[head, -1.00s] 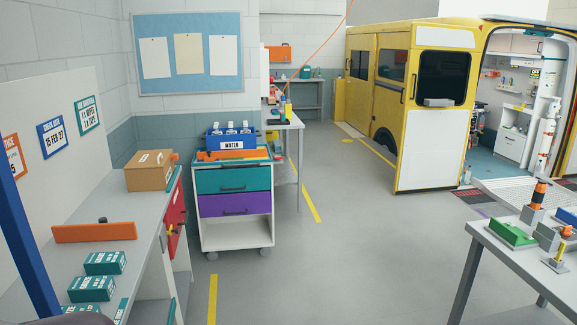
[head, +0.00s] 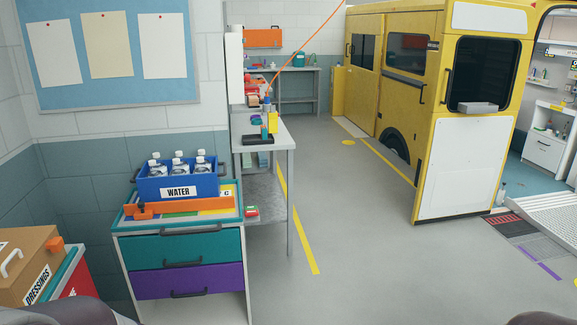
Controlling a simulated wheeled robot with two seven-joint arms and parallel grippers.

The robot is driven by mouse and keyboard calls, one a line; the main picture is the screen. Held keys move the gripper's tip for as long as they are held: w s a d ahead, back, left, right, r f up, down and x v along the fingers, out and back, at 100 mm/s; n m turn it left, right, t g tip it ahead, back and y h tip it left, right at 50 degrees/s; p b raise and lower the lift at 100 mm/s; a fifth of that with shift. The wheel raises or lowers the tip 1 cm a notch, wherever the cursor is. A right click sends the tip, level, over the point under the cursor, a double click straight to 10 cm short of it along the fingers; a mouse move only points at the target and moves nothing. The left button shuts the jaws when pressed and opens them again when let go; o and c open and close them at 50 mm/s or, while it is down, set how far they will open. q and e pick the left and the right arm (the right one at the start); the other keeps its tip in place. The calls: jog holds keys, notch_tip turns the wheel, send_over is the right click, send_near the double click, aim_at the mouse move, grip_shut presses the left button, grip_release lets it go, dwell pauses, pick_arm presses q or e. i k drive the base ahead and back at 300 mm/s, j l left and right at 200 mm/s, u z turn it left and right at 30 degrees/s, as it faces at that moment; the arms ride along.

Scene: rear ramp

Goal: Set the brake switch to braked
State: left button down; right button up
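No part that I can surely name as the brake switch shows in the head view. A wheeled cart (head: 128,246) with a teal drawer (head: 205,246) and a purple drawer (head: 205,280) stands at the left front. The cart's wheels are below the picture. Neither of my grippers is in view.
A blue WATER crate (head: 150,188) with several bottles sits on the cart. A brown DRESSINGS box (head: 22,255) is at the lower left. A grey workbench (head: 270,139) stands behind the cart. The yellow van (head: 428,160) is at the right. The floor between is clear.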

aim_at(250, 210)
jog(key=i, duration=2.65)
